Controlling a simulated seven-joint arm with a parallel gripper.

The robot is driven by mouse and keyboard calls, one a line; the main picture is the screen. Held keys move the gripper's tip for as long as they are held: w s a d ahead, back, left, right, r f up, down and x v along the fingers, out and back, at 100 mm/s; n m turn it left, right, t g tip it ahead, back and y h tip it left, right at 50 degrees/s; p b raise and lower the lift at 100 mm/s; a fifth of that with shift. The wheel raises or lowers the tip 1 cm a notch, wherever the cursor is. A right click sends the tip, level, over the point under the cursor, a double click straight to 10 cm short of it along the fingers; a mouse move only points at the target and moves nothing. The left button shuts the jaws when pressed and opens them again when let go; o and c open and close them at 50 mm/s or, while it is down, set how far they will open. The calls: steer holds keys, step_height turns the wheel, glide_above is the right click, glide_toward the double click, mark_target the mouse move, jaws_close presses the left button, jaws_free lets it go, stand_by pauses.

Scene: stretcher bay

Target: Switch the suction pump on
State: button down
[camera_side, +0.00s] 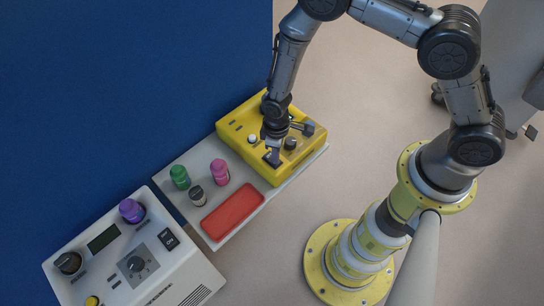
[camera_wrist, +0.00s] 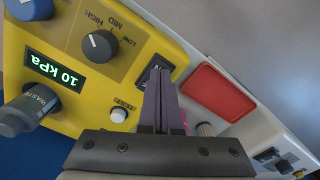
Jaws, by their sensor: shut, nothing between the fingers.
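The yellow suction pump (camera_side: 236,127) sits at the far end of a pale board, and it fills the left of the wrist view (camera_wrist: 75,117). Its lit display (camera_wrist: 55,70) reads 10 kPa. A black dial (camera_wrist: 99,46) marked LOW, MID, HIGH is beside it. A black rocker switch (camera_wrist: 156,68) lies at the pump's edge, partly hidden by my fingertips. My gripper (camera_side: 273,154) is shut and empty, its tips pointing down at the switch; it also shows in the wrist view (camera_wrist: 160,80). I cannot tell whether the tips touch the switch or which side is pressed.
A small white button (camera_wrist: 119,114) and a grey waste part (camera_wrist: 28,112) are on the pump. The board holds a red pad (camera_side: 232,212) and green (camera_side: 179,177), pink (camera_side: 219,172) and dark (camera_side: 197,195) bottles. A white device (camera_side: 190,268) stands at left, before a blue wall.

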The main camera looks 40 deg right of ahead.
step_height(320, 180, up, 6)
steer(key=shift+r, duration=0.2)
stand_by(0.6)
steer(key=shift+d, duration=0.1)
steer(key=w+d+r+m+t, duration=0.1)
steer(key=w+d+r+t, duration=0.15)
steer(key=r, duration=1.05)
steer(key=w+d+r+m+t, duration=0.1)
steer(key=d+r+t, duration=0.25)
steer(key=r, duration=1.05)
steer(key=s+d+r+m+t, duration=0.15)
steer(key=s+d+r, duration=0.35)
steer(key=s+r, duration=0.55)
steer(key=s+d+f+m+g, duration=0.1)
steer(key=s+f+m+g, duration=0.1)
steer(key=s, duration=1)
steer(key=shift+s+d+f, duration=0.15)
steer(key=shift+s+f, duration=0.25)
steer(key=shift+f, duration=0.45)
